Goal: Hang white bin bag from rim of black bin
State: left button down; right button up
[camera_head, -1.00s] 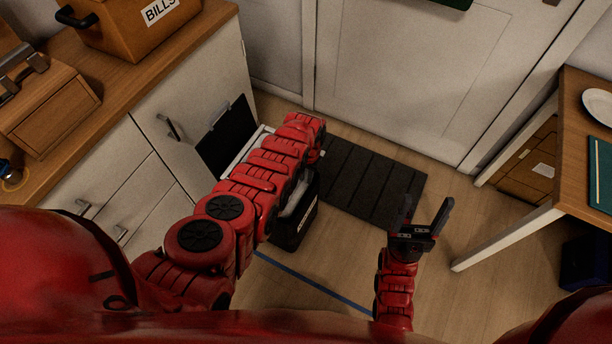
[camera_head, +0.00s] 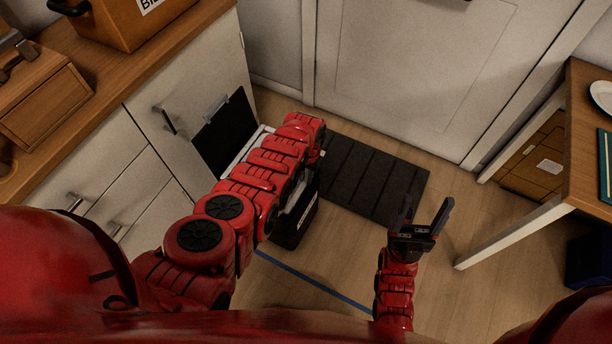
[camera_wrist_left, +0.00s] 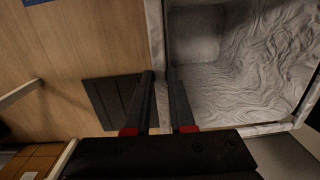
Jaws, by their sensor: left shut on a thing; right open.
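The black bin (camera_head: 294,229) stands on the floor, mostly hidden under my left arm in the head view. The white bin bag (camera_wrist_left: 240,75) lines its inside, wrinkled, in the left wrist view, with its pale edge along the rim. A strip of white edge (camera_head: 247,149) shows left of my arm in the head view. My left gripper (camera_wrist_left: 161,78) has one finger on each side of the near rim and is shut on the bag's edge there. The head view hides its fingers. My right gripper (camera_head: 426,207) is open and empty, right of the bin above the floor.
A black upright panel (camera_head: 225,134) stands between the bin and the white cabinet (camera_head: 178,94). A dark mat (camera_head: 372,178) lies before the door (camera_head: 405,70). A wooden desk (camera_head: 586,135) is at the right.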

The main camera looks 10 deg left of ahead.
pick_arm(q)
jog(key=shift+f+b, duration=1.95)
jog(key=shift+f, duration=0.25)
jog(key=c, duration=0.7)
grip_release()
notch_tip(320, 180, up, 6)
jog(key=p, duration=0.4)
jog(key=shift+w+d+r, duration=0.1)
jog(key=r, duration=1.1)
jog(key=shift+w+d+r, duration=0.15)
jog(key=shift+d, duration=0.1)
